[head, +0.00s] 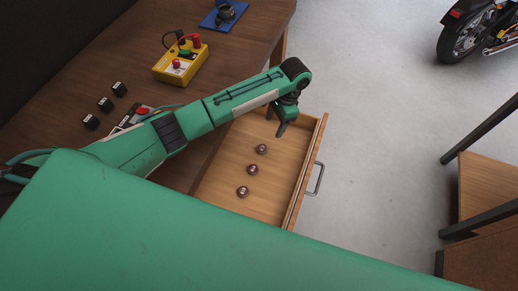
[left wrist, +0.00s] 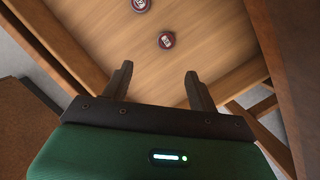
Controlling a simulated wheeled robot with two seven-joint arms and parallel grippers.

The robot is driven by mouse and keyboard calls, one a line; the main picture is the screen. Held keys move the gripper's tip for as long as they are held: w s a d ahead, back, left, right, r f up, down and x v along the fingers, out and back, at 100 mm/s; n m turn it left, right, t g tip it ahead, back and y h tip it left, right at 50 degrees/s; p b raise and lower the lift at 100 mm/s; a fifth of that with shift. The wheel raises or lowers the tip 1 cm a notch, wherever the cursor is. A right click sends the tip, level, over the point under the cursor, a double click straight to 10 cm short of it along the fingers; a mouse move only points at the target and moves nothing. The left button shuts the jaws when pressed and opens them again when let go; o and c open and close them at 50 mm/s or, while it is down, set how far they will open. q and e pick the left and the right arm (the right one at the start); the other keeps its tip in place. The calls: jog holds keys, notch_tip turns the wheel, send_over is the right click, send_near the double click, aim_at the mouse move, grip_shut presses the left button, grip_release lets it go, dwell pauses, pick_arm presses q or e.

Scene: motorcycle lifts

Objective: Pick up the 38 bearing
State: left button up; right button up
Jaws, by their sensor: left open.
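Three small round dark-red bearings lie in a row in an open wooden drawer (head: 225,195) in the head view: a far one (head: 261,149), a middle one (head: 252,169) and a near one (head: 243,191). Each has a pale label too small to read, so I cannot tell which is the 38. My left gripper (head: 281,130) is over the far end of the drawer, beyond the far bearing. It is open and empty in the left wrist view (left wrist: 158,85), where two bearings show ahead of the fingers, one (left wrist: 166,40) closer and one (left wrist: 141,5) at the top edge. My right gripper is not in view.
The drawer's handle (head: 317,179) faces right over open floor. On the brown workbench (head: 130,50) are a yellow control box (head: 180,64), a blue fixture (head: 223,15) and several small black blocks (head: 105,104). A wooden shelf (head: 485,185) and a motorcycle (head: 470,35) stand at right.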

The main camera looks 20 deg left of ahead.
pick_arm(q)
send_over(263, 148)
jog(key=w+d, duration=0.1)
notch_tip(263, 148, down, 7)
jog(key=shift+d+f+p, duration=0.1)
jog(key=shift+f+p, duration=0.1)
jog(key=shift+p, duration=0.15)
jog(key=shift+f, duration=0.65)
jog(key=shift+p+x, duration=0.65)
jog(key=shift+x, duration=2)
jog(key=shift+w, duration=0.1)
jog(key=c, duration=1.1)
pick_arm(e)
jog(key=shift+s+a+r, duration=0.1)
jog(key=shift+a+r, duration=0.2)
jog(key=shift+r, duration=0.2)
